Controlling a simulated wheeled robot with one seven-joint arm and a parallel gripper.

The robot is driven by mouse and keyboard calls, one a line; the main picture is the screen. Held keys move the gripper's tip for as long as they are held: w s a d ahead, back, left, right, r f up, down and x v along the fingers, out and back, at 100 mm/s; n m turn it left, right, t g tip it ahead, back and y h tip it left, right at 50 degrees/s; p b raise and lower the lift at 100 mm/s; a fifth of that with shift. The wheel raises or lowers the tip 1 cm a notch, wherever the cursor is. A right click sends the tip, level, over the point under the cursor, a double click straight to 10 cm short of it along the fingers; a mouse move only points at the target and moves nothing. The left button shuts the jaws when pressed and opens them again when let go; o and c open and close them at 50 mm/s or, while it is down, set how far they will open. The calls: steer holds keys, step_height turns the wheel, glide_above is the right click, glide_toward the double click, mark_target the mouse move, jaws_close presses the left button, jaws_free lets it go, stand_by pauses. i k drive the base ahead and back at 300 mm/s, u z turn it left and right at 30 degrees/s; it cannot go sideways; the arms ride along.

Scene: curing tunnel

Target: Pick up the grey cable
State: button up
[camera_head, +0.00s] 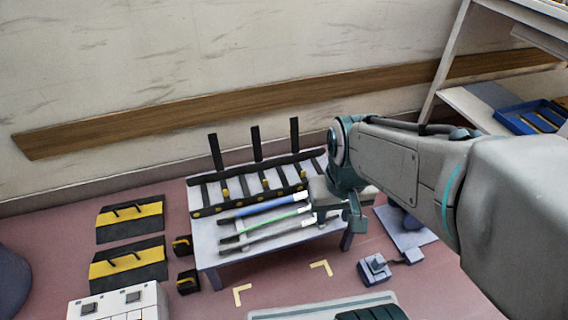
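The grey cable (268,237) lies on the small pale table (216,266), nearest its front edge. It is dark at the left end and has a light tip at the right. A green cable (262,222) and a blue cable (258,205) lie roughly parallel behind it. My gripper (340,210) is above the table's right end, close to the cables' right tips in the picture. The view does not show clear contact with the grey cable. The gripper's fingers are small and partly hidden, so their opening is unclear.
A black slotted rack (225,188) with upright posts stands along the table's back. Black-and-yellow panels (128,263) lie on the floor at left. A small grey box (374,270) sits at right. A shelf with a blue tray (530,118) stands at far right.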

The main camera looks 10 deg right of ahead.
mark_target(230, 247)
steer(key=z, duration=1.55)
steer(key=k, duration=1.3)
steer(key=u, duration=1.25)
steer(key=i, duration=1)
